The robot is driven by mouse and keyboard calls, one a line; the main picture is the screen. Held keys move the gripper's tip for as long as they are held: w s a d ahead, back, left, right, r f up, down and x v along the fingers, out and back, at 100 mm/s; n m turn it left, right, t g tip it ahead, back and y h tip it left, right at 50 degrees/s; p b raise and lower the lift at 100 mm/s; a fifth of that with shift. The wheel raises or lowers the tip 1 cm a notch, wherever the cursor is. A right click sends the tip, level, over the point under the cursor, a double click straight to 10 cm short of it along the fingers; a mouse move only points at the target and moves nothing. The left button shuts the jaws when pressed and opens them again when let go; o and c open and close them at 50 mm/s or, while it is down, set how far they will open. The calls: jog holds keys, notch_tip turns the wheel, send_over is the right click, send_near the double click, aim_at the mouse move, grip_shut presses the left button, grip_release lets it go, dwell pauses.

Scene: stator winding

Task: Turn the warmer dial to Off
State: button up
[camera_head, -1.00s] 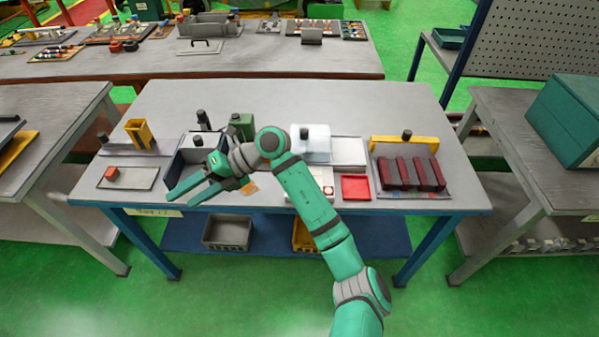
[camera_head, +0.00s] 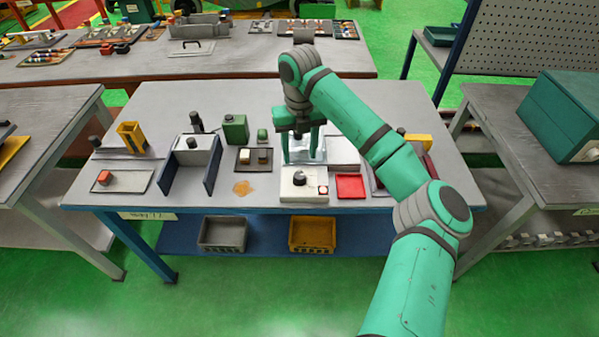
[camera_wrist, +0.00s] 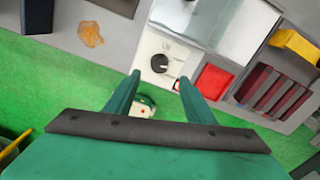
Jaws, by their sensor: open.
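The warmer (camera_head: 304,190) is a pale box at the front edge of the middle table. A black round dial (camera_head: 299,178) sits on its top, with a small red spot to the right of it. In the wrist view the dial (camera_wrist: 159,63) shows on the white panel, ahead of and between my fingertips; its pointer setting is too small to read. My gripper (camera_head: 303,160) points down with fingers apart and empty, just behind the dial in the head view. In the wrist view my gripper (camera_wrist: 160,90) is apart from the dial, its height above it unclear.
A red tray (camera_head: 351,187) lies right of the warmer, and a clear box (camera_head: 306,150) stands behind it. A small dark tray (camera_head: 243,165) with blocks and a brown stain (camera_head: 243,188) lie to the left. A yellow-topped rack (camera_head: 420,141) is partly hidden behind my arm.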

aim_at(300, 175)
notch_tip(300, 175, down, 9)
dwell(0.4)
jog(key=c, duration=1.1)
